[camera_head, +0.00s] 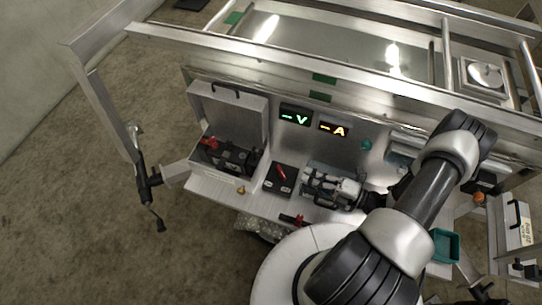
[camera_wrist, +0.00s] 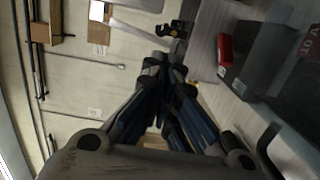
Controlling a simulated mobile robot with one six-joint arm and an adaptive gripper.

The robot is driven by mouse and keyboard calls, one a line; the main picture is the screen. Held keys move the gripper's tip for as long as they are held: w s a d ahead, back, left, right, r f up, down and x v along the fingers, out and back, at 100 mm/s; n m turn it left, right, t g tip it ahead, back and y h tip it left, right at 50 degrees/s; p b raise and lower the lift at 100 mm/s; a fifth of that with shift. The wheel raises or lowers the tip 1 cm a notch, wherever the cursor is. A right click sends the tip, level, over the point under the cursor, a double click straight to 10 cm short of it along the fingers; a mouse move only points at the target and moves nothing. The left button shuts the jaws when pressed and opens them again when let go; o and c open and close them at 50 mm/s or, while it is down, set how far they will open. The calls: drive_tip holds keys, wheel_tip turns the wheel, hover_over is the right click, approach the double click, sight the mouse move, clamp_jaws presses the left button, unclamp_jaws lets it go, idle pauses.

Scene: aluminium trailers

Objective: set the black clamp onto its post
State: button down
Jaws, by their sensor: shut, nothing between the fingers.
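My gripper (camera_wrist: 165,66) is shut and empty in the wrist view, its dark fingertips together. In the head view a black clamp-like piece (camera_head: 147,181) is at the lower end of the aluminium bar (camera_head: 108,112) on the left, apart from my gripper. I cannot make out which post is the clamp's own. In the head view my forearm comes down at the right, and my gripper is hard to separate from the items on the shelf.
An open metal box (camera_head: 255,118) with red and black items stands on the shelf (camera_head: 214,191). Beside it are a black case (camera_head: 280,178) and a tray (camera_head: 308,190). A teal bin (camera_head: 445,245) is at the right. The floor at left is clear.

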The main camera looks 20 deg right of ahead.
drive_tip(key=shift+a, duration=0.1)
drive_tip(key=b+x, duration=0.1)
drive_tip(key=x, duration=1.3)
drive_tip(key=shift+a+r+g+p, duration=0.2)
drive_tip(key=shift+r+g+p, duration=0.1)
drive_tip(key=shift+g, duration=0.1)
drive_tip(key=shift+w+h, duration=0.1)
drive_tip(key=shift+h, duration=0.2)
